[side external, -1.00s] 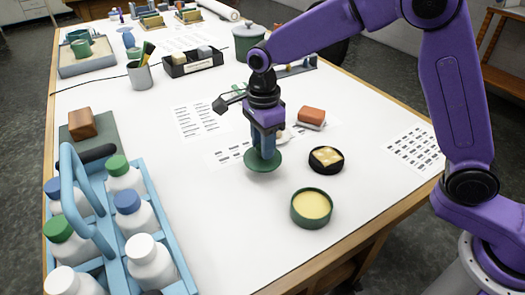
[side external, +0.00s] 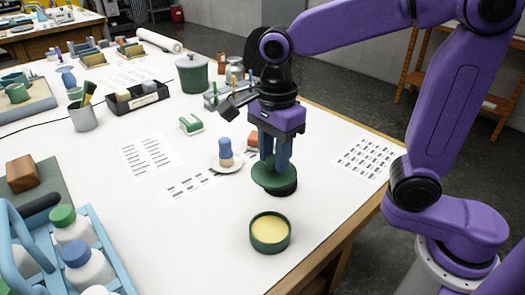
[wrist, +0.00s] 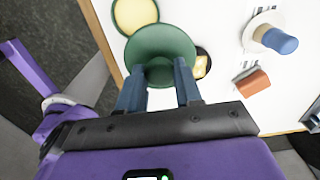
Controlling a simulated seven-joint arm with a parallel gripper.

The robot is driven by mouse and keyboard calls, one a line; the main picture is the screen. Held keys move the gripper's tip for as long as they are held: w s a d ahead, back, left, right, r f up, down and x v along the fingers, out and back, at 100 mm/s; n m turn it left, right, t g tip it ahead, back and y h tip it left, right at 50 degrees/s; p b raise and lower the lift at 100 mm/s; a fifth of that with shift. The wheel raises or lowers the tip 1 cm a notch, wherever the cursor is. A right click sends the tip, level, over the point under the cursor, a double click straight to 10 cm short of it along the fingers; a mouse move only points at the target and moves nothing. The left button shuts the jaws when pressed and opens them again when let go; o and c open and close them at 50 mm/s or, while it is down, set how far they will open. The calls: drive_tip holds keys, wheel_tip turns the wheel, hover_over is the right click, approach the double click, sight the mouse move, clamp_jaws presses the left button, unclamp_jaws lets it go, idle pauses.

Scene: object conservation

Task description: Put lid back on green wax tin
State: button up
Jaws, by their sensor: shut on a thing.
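The green wax tin (side external: 270,234) stands upright and uncovered on the table, with yellow wax showing inside. It also shows in the wrist view (wrist: 135,14) at the top edge. My gripper (side external: 275,165) is shut on the round green lid (side external: 268,181), which hangs between the fingers, slightly tilted. In the wrist view the lid (wrist: 160,45) lies below and right of the tin, their outlines close together. In the side view the lid is behind the tin, clear of it. The lid's grasped part is mostly hidden by the fingers.
A black dish (side external: 286,190) stands partly hidden under the lid; its yellow content (wrist: 201,66) shows in the wrist view. A blue-topped brush (side external: 225,150) on a white saucer and a red block (side external: 254,140) are behind. Table space left of the tin is clear.

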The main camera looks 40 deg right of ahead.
drive_tip(key=shift+n, duration=0.5)
drive_tip(key=shift+s+a+f, duration=0.6)
drive_tip(key=shift+a+f, duration=0.1)
drive_tip(key=shift+f, duration=0.7)
drive_tip(key=shift+s+a+f, duration=0.6)
drive_tip(key=shift+a+f, duration=0.1)
drive_tip(key=shift+f, duration=0.75)
drive_tip(key=shift+s+a+f, duration=0.6)
drive_tip(key=shift+a+f, duration=0.1)
drive_tip(key=shift+f, duration=0.7)
drive_tip(key=shift+f, duration=0.15)
drive_tip(key=o, duration=1.6)
drive_tip(key=shift+r, duration=3)
